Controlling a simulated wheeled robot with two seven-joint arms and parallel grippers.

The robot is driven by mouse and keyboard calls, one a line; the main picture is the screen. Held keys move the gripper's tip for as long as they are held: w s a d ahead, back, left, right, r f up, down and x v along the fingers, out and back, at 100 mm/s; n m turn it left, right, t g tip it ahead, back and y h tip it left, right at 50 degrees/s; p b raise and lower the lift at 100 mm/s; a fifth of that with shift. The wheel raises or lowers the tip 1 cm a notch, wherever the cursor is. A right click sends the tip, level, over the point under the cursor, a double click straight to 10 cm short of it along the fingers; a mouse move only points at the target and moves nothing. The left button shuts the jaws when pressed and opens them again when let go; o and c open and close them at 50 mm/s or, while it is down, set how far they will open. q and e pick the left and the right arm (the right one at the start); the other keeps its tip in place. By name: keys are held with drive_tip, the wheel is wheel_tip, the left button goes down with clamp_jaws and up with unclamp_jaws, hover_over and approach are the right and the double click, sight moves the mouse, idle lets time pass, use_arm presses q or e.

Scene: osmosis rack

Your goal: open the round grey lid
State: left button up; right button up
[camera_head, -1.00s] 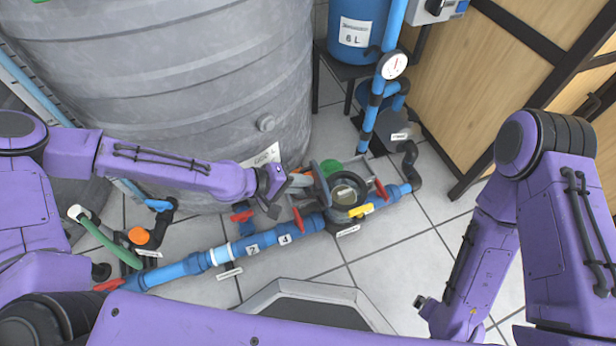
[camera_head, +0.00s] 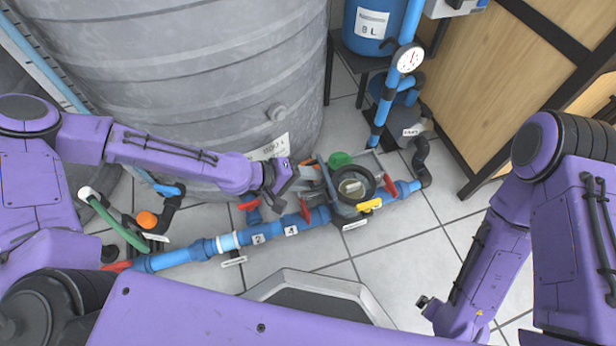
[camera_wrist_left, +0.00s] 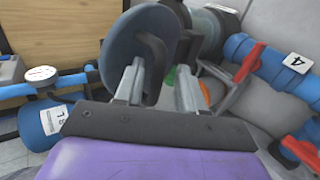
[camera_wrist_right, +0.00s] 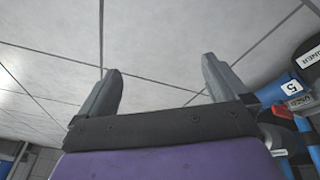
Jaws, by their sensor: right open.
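The round grey lid (camera_wrist_left: 128,45) stands tilted up, nearly edge-on, in the left wrist view, with a dark handle (camera_wrist_left: 155,68) on its near face. In the head view its thin grey edge (camera_head: 323,173) is beside the round dark-rimmed opening (camera_head: 353,186), which has a pale label inside. My left gripper (camera_head: 307,177) is just left of the lid. In the left wrist view its fingers (camera_wrist_left: 158,85) are apart, with the handle between or just beyond them; contact is unclear. My right gripper (camera_wrist_right: 160,88) is open and empty, over floor, away from the lid.
Blue pipes (camera_head: 270,233) with red handles run along the floor. A yellow handle (camera_head: 370,204) is close to the opening. The large grey tank (camera_head: 180,70) stands behind my left arm. A gauge (camera_head: 409,58) and vertical pipe stand at the back right. The tiled floor (camera_head: 390,265) is free in front.

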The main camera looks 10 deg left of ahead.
use_arm(q)
drive_tip(key=shift+r, duration=0.1)
drive_tip(key=p+v, duration=0.5)
drive_tip(key=v, duration=0.5)
drive_tip(key=shift+a, duration=0.2)
use_arm(e)
drive_tip(key=shift+m+t+h, duration=0.4)
drive_tip(key=shift+m+t, duration=0.1)
drive_tip(key=r, duration=0.1)
drive_tip(key=w+r, duration=0.1)
drive_tip(key=r, duration=0.3)
drive_tip(key=shift+w+d+r, duration=0.2)
drive_tip(key=shift+d, duration=0.05)
drive_tip(key=shift+f, duration=0.1)
